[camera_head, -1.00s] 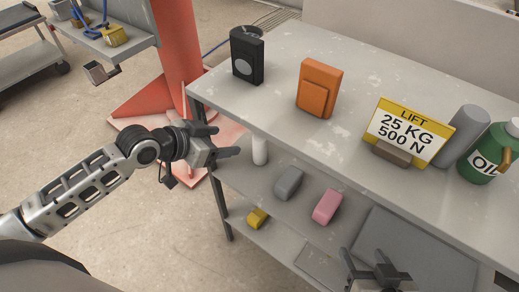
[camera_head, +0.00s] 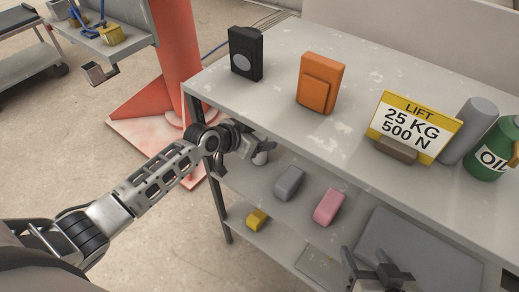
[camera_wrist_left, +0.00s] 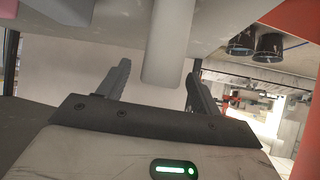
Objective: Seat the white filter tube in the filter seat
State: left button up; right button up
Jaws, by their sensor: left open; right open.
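The white filter tube (camera_head: 260,159) stands on the lower shelf under the workbench top, near its left end. In the head view my left gripper hides part of it. In the left wrist view the tube (camera_wrist_left: 165,45) shows as a plain pale cylinder, its near end between the two fingers. My left gripper (camera_head: 262,147) is open at the tube, with visible gaps on both sides. In the left wrist view its fingers (camera_wrist_left: 157,85) are apart. My right gripper (camera_head: 380,268) is open and empty at the bottom right. I cannot make out the filter seat.
A grey block (camera_head: 289,183) and a pink block (camera_head: 329,207) lie on the lower shelf (camera_head: 252,182); a yellow block (camera_head: 257,219) is lower. The bench top (camera_head: 240,100) overhangs them. It carries a black box (camera_head: 246,54), an orange box (camera_head: 320,83) and a lift sign (camera_head: 414,125).

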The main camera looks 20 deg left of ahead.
pick_arm(q)
jog(key=shift+w+d+f, duration=0.1)
jog(key=shift+w+f, duration=0.05)
jog(key=shift+w, duration=0.05)
jog(key=c, duration=1.1)
